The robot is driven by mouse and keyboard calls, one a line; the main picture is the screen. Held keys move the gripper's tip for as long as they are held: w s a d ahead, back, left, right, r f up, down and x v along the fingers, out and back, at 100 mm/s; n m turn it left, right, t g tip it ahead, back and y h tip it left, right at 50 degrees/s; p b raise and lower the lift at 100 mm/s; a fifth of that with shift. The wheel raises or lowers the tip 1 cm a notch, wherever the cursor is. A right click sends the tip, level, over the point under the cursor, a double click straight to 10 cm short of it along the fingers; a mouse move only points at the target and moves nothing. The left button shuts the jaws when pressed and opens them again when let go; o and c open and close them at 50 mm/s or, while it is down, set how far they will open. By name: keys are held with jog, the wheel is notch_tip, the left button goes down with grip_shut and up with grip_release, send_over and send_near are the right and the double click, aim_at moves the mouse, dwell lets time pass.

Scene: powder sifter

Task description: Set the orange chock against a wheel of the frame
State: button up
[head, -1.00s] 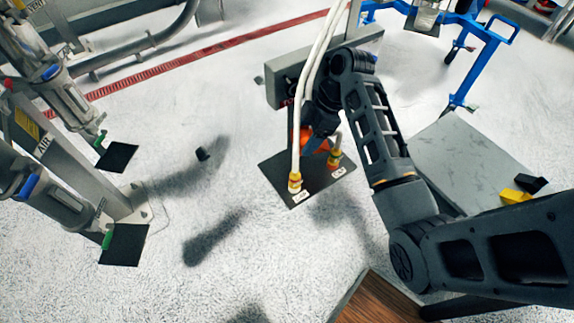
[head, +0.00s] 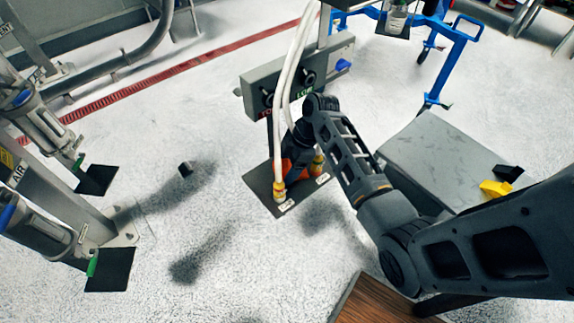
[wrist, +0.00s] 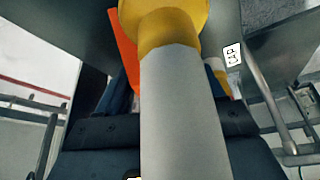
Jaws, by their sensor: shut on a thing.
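The orange chock (head: 286,167) shows only in part in the head view, behind the white hoses and my gripper (head: 297,160). In the wrist view an orange strip of the chock (wrist: 124,48) shows beside a large hose fitting that covers the middle. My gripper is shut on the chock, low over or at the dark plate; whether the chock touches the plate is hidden. The blue frame (head: 457,48) stands at the top right, with a dark wheel (head: 424,55) under it. My gripper is well to the left of the frame and nearer.
White hoses (head: 279,125) run down to yellow fittings on the dark plate (head: 262,185), close around my gripper. A grey control box (head: 262,92) stands behind. A grey platform (head: 425,150) with a yellow block (head: 495,188) and a black block (head: 508,173) lies right.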

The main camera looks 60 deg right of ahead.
jog(key=shift+f, duration=0.15)
jog(key=o, duration=1.2)
jog(key=shift+c, duration=0.2)
